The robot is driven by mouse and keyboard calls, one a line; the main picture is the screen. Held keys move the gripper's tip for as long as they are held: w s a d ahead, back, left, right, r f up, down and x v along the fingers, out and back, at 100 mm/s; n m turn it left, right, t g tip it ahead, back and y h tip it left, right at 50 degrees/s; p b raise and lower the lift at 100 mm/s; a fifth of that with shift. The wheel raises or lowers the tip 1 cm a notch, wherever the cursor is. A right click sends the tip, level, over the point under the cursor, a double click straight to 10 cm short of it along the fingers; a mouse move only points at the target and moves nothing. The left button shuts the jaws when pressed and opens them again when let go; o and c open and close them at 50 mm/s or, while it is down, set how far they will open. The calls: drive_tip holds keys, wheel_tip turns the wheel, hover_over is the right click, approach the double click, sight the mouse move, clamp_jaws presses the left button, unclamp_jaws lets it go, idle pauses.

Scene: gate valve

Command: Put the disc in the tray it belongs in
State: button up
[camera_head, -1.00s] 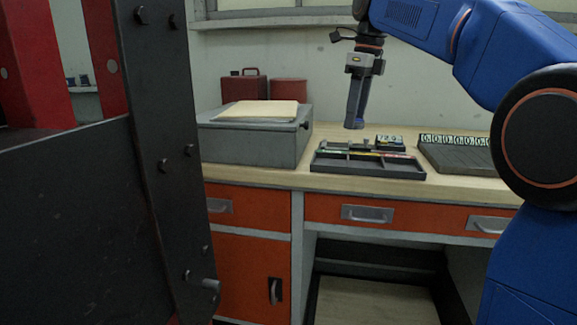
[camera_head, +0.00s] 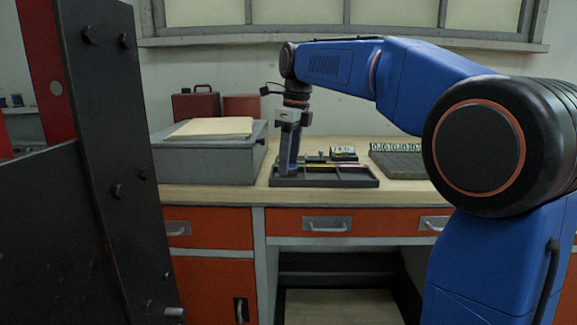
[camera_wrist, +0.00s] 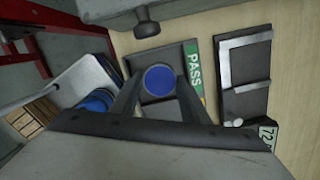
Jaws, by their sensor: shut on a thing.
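My gripper (camera_wrist: 158,88) is shut on a blue disc (camera_wrist: 158,80), held between its fingertips in the wrist view. The disc is over a dark tray compartment (camera_wrist: 180,53) that has a green PASS label (camera_wrist: 193,66) along its right side. In the head view my gripper (camera_head: 288,173) points down at the left end of the black divided tray (camera_head: 325,183) on the bench. The disc cannot be made out there. I cannot tell whether the disc touches the compartment floor.
A grey box (camera_head: 210,158) with papers on top stands left of the tray. A small numbered block (camera_head: 344,153) sits behind the tray, and a dark rack with numbered tags (camera_head: 398,160) stands to the right. A dark steel post (camera_head: 110,150) fills the near left.

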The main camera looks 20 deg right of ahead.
sight(294, 167)
drive_tip(key=shift+f, duration=0.7)
drive_tip(key=shift+f, duration=0.1)
drive_tip(key=o, duration=1.1)
drive_tip(key=shift+c, duration=0.2)
wheel_tip(294, 167, up, 12)
drive_tip(key=s+d, duration=0.1)
drive_tip(key=shift+d, duration=0.1)
